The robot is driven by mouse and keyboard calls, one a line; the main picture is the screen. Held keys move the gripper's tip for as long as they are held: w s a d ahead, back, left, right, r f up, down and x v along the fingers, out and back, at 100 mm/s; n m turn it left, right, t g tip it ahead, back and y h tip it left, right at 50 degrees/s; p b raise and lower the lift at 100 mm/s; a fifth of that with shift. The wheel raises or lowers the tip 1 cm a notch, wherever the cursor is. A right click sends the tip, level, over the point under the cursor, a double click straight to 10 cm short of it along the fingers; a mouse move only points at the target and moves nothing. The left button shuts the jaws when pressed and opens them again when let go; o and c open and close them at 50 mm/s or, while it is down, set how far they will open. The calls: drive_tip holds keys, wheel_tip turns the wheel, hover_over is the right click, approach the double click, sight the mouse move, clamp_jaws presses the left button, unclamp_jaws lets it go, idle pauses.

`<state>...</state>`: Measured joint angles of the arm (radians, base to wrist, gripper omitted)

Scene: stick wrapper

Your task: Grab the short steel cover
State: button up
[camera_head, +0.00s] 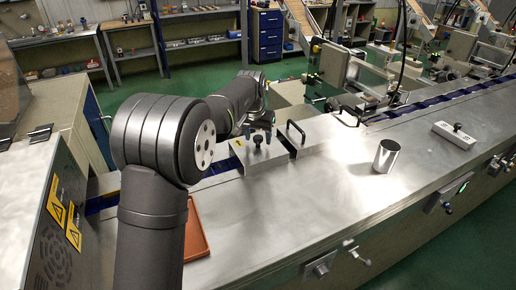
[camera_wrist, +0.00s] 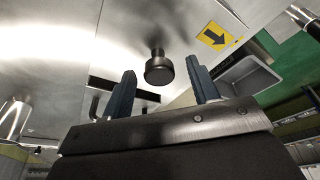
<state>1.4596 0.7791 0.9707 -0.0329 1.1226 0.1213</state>
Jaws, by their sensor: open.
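A short steel cover (camera_head: 262,157) with a black knob and a yellow arrow label sits on the line, just beyond my arm in the head view. In the wrist view its black knob (camera_wrist: 158,68) shows between my fingers, with the arrow label (camera_wrist: 215,37) to the right. My gripper (camera_head: 262,131) is over this cover at the knob, and in the wrist view my gripper (camera_wrist: 162,70) has its two blue-grey fingers apart. I see no finger touching the knob. Another steel block (camera_head: 454,138) with a black knob lies on the right of the bench.
A black bar handle (camera_head: 296,130) stands right beside the cover. A shiny steel cylinder (camera_head: 387,156) stands on the steel bench (camera_head: 320,200) to the right. An orange-red tray (camera_head: 197,236) lies partly behind my arm. The bench's middle is clear.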

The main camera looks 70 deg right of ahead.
drive_tip(key=shift+d+f, duration=0.15)
drive_tip(key=shift+f, duration=0.45)
clamp_jaws()
drive_tip(key=shift+r, duration=0.1)
drive_tip(key=shift+r, duration=0.15)
